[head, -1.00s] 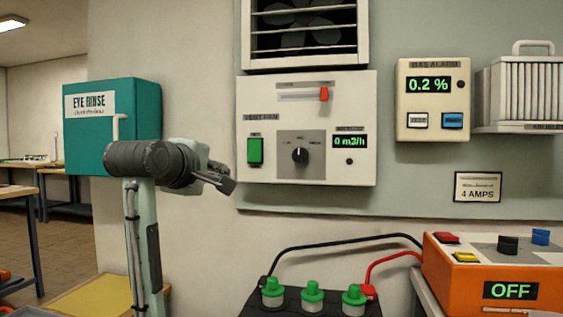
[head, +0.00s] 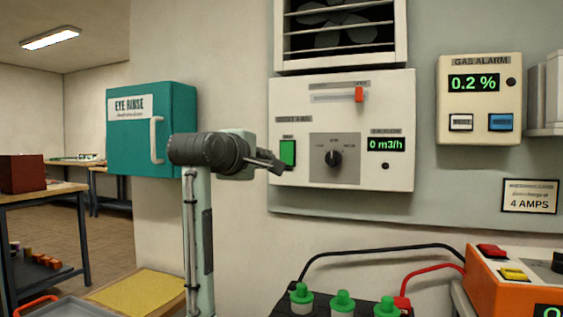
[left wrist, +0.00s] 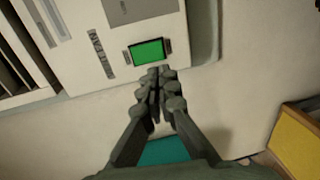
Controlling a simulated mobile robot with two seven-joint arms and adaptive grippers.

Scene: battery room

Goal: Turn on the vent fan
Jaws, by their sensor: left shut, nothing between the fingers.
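The vent fan panel (head: 400,170) is a white box on the wall. It has a green button (head: 287,152) at left, a black knob (head: 333,158) pointing about straight up, a display (head: 386,144) reading 0 m3/h, and a red slider tab (head: 359,94) at the right of its slot. The fan (head: 340,30) sits behind slats above. My left gripper (head: 279,168) is shut and empty, its tips just below the green button. In the left wrist view the shut fingertips (left wrist: 157,74) lie just under the green button (left wrist: 148,52); contact cannot be told. My right gripper is not in view.
A teal eye rinse cabinet (head: 180,120) hangs left, behind my arm. A gas alarm (head: 480,125) reading 0.2 % hangs right. Below stand a battery with green caps (head: 342,302) and an orange charger (head: 490,285), joined by black and red cables. Wall below the panel is clear.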

